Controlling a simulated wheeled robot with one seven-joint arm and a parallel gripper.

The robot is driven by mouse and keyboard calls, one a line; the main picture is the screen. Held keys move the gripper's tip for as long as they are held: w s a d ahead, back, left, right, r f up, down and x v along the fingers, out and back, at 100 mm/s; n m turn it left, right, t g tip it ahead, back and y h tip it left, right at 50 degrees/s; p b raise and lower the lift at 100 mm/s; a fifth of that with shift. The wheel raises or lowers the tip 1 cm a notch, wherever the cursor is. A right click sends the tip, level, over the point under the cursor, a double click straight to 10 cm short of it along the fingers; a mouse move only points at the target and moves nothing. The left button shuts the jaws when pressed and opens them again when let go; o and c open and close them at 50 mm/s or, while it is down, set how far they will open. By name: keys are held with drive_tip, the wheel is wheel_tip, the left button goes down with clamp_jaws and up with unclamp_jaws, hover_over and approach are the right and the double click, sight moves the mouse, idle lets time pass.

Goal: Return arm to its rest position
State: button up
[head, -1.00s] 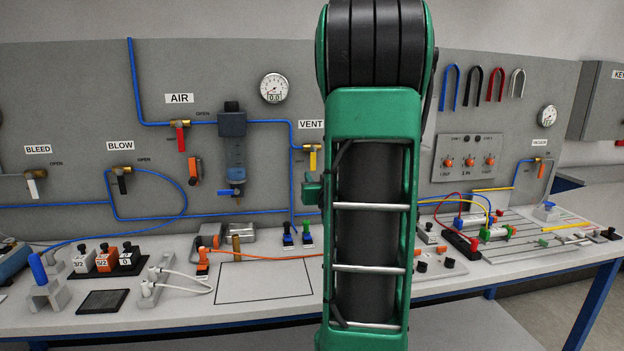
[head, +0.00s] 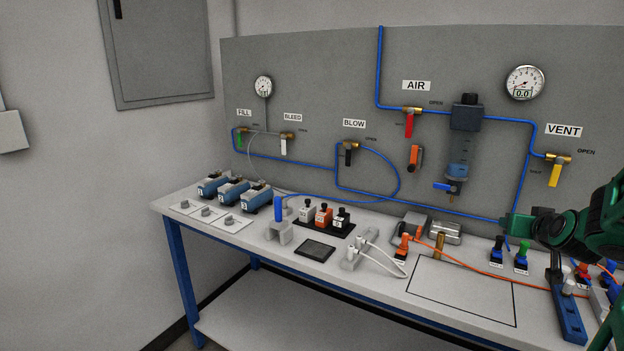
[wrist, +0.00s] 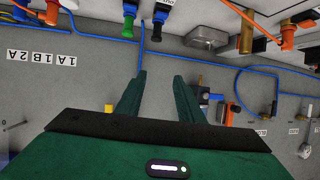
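My gripper (wrist: 158,84) shows in the wrist view as two dark green fingers, spread apart with nothing between them. The grey back panel and the bench fittings lie beyond the fingers, upside down in that view. In the head view my green arm enters from the right edge, over the right part of the bench. Its end is near the panel below the VENT label, and the rest of the arm is cut off by the frame.
The bench (head: 222,246) stands along the panel (head: 310,75). It carries blue units (head: 257,196), a blue-handled block (head: 279,222), a black pad (head: 315,250) and cables. A yellow-handled vent valve (head: 555,172) is close to my arm.

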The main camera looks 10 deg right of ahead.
drive_tip(key=s+a+f+g+y, duration=0.45)
drive_tip(key=s+a+f, duration=0.2)
drive_tip(key=a, duration=0.45)
drive_tip(key=s+a+g+y, duration=0.1)
drive_tip(key=s+a+g, duration=0.2)
drive_tip(key=s, duration=0.6)
drive_tip(key=s+a+g+y, duration=0.1)
drive_tip(key=s+a+g, duration=0.3)
drive_tip(key=s+a, duration=0.3)
drive_tip(key=shift+s+a+f, duration=0.2)
drive_tip(key=shift+s+f, duration=0.15)
drive_tip(key=shift+s, duration=0.65)
drive_tip(key=shift+w+f, duration=0.25)
drive_tip(key=shift+w, duration=0.4)
